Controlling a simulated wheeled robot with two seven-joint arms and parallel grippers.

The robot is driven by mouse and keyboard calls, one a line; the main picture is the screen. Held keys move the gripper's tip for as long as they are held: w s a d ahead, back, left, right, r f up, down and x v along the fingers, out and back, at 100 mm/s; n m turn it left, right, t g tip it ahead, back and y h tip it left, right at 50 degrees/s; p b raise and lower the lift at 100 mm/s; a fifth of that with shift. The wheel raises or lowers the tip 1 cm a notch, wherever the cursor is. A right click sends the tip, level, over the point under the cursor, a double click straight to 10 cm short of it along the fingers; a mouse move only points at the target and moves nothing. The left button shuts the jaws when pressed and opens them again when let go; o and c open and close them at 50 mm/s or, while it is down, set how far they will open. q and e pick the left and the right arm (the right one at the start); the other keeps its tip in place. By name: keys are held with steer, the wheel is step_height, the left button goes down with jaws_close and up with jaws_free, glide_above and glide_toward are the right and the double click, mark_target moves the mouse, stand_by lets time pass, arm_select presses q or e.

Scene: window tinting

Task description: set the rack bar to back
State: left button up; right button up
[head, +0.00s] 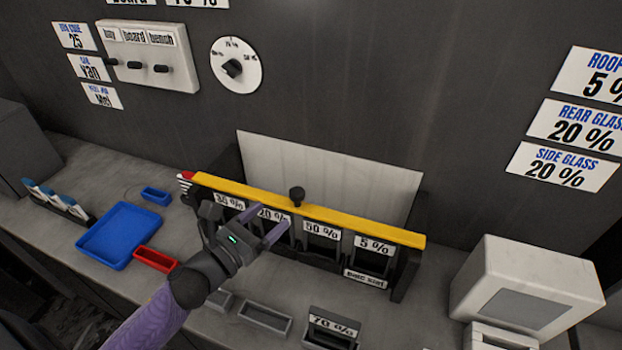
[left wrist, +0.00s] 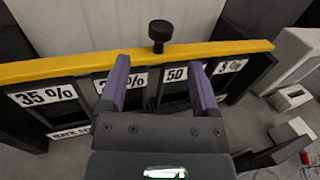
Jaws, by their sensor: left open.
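The rack bar (head: 300,207) is a long yellow bar lying along the top of the dark slotted rack (head: 398,280). A black knob (head: 297,194) stands up from its middle. In the left wrist view the bar (left wrist: 60,70) runs across the picture, with the knob (left wrist: 159,33) just beyond the fingers. My left gripper (head: 277,226) is open and empty, in front of the rack near the 20 % and 50 % slots. Its purple fingers also show in the left wrist view (left wrist: 158,72), apart, with their tips close to the bar. Whether they touch it I cannot tell. My right gripper does not show.
A pale panel (head: 330,165) stands behind the rack. A blue tray (head: 118,236) and a red tray (head: 154,259) lie to the left. A 70 % holder (head: 333,325) and a grey tray (head: 265,318) stand in front. A white machine (head: 530,290) stands at right.

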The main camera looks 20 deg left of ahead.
mark_target(291, 198)
arm_select(q)
steer(key=x, duration=0.3)
steer(key=shift+w+d+r, duration=0.1)
steer(key=shift+r, duration=0.1)
steer(key=x, duration=0.4)
steer(key=shift+w+f, duration=0.15)
steer(key=shift+w, duration=0.15)
steer(key=shift+w+d, duration=0.15)
steer(key=shift+w, duration=0.25)
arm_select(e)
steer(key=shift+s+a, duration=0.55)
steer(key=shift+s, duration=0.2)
arm_select(q)
steer(key=c, duration=0.7)
jaws_close()
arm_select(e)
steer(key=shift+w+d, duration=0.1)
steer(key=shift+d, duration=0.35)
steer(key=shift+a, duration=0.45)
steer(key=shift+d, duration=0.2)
